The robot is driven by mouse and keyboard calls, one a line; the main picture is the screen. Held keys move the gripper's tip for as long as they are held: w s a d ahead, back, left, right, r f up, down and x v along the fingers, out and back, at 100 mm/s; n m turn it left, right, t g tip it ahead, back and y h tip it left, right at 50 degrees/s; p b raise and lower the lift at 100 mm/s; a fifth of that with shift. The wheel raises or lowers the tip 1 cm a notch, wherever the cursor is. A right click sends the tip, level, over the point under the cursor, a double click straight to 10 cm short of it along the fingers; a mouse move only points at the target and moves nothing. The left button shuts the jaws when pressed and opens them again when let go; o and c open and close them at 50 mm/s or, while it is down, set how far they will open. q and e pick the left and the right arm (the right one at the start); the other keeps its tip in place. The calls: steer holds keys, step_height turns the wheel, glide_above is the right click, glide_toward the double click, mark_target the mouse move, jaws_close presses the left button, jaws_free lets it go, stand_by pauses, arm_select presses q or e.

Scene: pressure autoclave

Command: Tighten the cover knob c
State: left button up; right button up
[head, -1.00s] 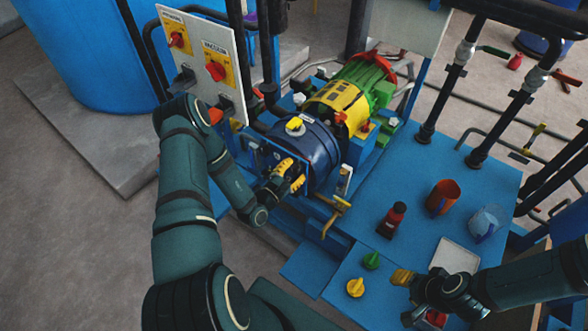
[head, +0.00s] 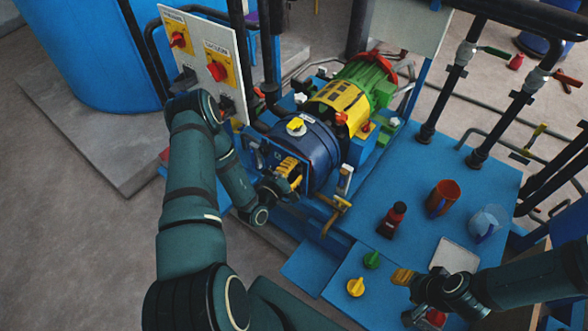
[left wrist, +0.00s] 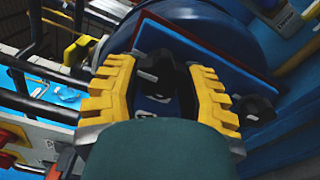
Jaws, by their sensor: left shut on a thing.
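My left gripper (head: 289,175) is at the front end plate of the blue cylindrical vessel (head: 318,150). In the left wrist view its two yellow fingers (left wrist: 160,95) stand on either side of a black knob (left wrist: 155,70) on the cover, and they are shut on it. A second black cover knob (left wrist: 254,108) shows to the right, outside the fingers. I see no letter on either knob, so I cannot tell which is c. My right gripper (head: 402,278) hangs over the lower right of the blue bench; its jaw opening is unclear.
The switch panel (head: 203,65) stands close to my left forearm. A brass-coloured valve handle (head: 338,205) sits right of the gripper.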

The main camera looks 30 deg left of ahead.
arm_select(q)
steer(key=shift+w+r, duration=0.1)
steer(key=o, duration=1.2)
steer(key=s, duration=1.2)
steer(key=shift+a, duration=0.45)
